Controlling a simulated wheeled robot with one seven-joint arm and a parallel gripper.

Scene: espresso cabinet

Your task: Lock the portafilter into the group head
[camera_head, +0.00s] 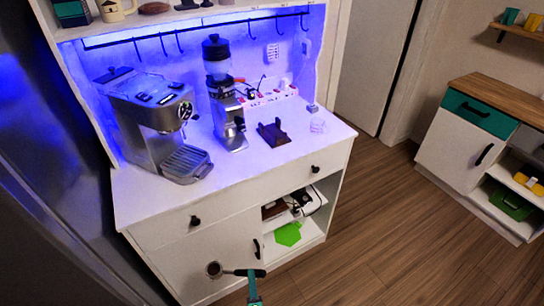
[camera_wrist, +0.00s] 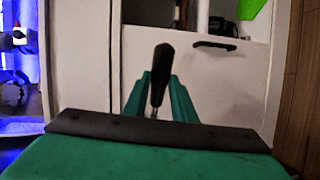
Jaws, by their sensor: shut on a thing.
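The espresso machine (camera_head: 150,105) is a silver box at the left of the cabinet top in the head view. Its group head is on the front, above the drip tray (camera_head: 188,162), too small to make out clearly. The portafilter (camera_head: 214,270) is in front of the lower cabinet door, well below the countertop, its round basket pointing left. My gripper (camera_head: 252,274), with green fingers, is shut on its black handle. In the wrist view the black handle (camera_wrist: 160,72) stands between the two green fingers; the basket is not seen there.
A grinder (camera_head: 222,95) and a dark brown stand (camera_head: 273,134) stand right of the machine. Hooks and a shelf are above. An open compartment holds a green item (camera_head: 288,234). Door and drawer knobs stick out. Wooden floor is clear to the right.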

